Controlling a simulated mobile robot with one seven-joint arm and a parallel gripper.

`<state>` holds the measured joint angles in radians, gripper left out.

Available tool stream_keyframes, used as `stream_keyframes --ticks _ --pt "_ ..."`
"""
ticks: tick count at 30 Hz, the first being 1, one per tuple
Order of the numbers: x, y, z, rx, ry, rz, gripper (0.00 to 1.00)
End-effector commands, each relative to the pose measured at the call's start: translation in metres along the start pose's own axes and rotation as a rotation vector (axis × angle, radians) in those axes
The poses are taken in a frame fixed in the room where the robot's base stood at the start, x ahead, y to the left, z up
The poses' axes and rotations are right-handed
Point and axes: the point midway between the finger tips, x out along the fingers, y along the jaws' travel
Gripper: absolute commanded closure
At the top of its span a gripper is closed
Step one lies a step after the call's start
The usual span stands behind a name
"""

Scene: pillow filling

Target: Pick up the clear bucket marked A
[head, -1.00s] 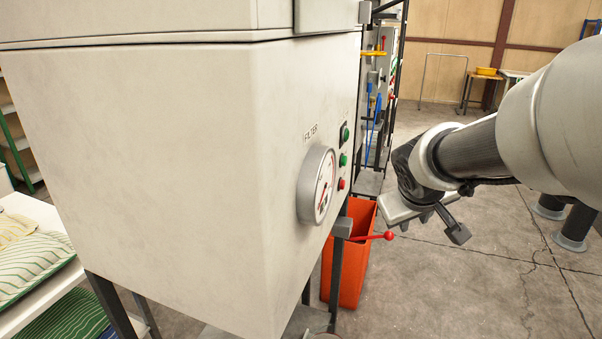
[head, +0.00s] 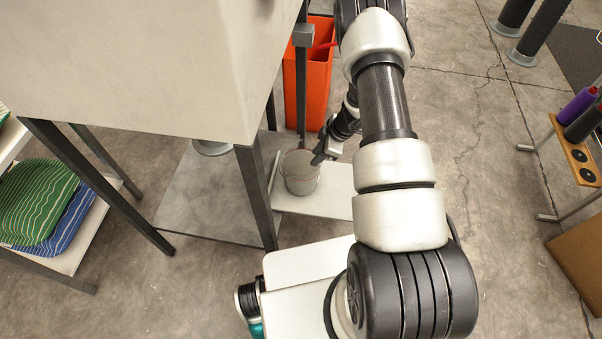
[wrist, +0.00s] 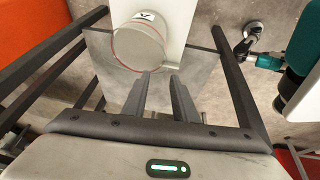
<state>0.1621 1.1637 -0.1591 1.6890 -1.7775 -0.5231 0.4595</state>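The clear bucket (head: 299,172) looks grey and see-through in the head view and stands upright on a low white board. In the wrist view, the bucket (wrist: 138,45) is seen from above near the top of the picture. A small white label with a dark mark that looks like an A (wrist: 145,16) shows at its far side. My gripper (head: 320,156) is just right of the bucket's rim in the head view. In the wrist view, my gripper (wrist: 162,73) has its two fingers apart, tips close to the bucket's near edge. Whether they touch it I cannot tell.
The white board (head: 325,188) lies beside a metal frame leg (head: 256,195) of the large cream machine (head: 130,70). An orange bin (head: 308,85) stands behind. Striped pillows (head: 38,200) lie on a shelf at left.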

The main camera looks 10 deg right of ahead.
Motion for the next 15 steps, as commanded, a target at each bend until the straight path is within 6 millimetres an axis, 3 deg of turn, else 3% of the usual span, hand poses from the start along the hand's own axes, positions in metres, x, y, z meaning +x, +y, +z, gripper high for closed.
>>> stream_keyframes --ticks 3,15 --pt "0.018 -0.009 0.005 -0.007 0.005 -0.026 0.74" --pt "0.101 -0.011 0.005 -0.007 0.004 -0.026 0.74"
